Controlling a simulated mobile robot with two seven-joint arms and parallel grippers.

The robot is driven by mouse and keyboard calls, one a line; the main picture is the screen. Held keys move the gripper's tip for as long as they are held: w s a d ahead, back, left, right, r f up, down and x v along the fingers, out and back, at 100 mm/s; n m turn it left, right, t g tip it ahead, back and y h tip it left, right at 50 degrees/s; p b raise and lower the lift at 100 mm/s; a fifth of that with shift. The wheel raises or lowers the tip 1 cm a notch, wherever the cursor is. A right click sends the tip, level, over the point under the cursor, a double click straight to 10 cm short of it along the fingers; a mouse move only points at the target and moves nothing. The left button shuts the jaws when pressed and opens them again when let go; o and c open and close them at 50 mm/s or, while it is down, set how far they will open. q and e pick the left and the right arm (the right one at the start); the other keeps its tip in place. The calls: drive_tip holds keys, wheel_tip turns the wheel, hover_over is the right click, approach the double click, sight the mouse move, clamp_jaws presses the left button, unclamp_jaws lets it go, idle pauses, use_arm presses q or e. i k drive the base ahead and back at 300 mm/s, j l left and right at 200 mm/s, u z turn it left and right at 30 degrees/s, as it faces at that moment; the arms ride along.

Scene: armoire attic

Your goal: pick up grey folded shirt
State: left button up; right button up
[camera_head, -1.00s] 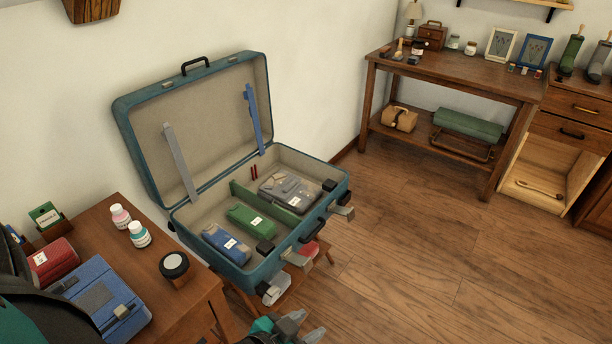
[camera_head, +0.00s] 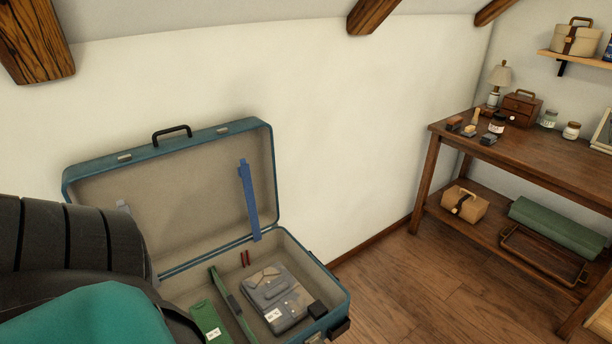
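The grey folded shirt (camera_head: 275,298) lies flat in the right part of the open teal suitcase (camera_head: 318,270), with a small white label on it. A green divider (camera_head: 231,304) stands between it and a green folded item (camera_head: 207,322). My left arm covers the lower left of the view and hides the suitcase's left part. Neither gripper shows now.
The suitcase lid stands raised, with a blue strap (camera_head: 249,200) hanging inside. A wooden table (camera_head: 530,160) with jars, a lamp (camera_head: 498,80) and a small chest stands at the right. Wooden floor (camera_head: 420,290) is clear between.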

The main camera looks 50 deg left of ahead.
sight(278, 297)
drive_tip(key=i, duration=1.4)
drive_tip(key=i+u, duration=0.1)
drive_tip(key=i, duration=0.55)
drive_tip(key=i+l+u, duration=0.1)
drive_tip(key=i, duration=0.55)
drive_tip(key=u, duration=3)
drive_tip(key=k+l, duration=0.05)
drive_tip(key=l, duration=0.05)
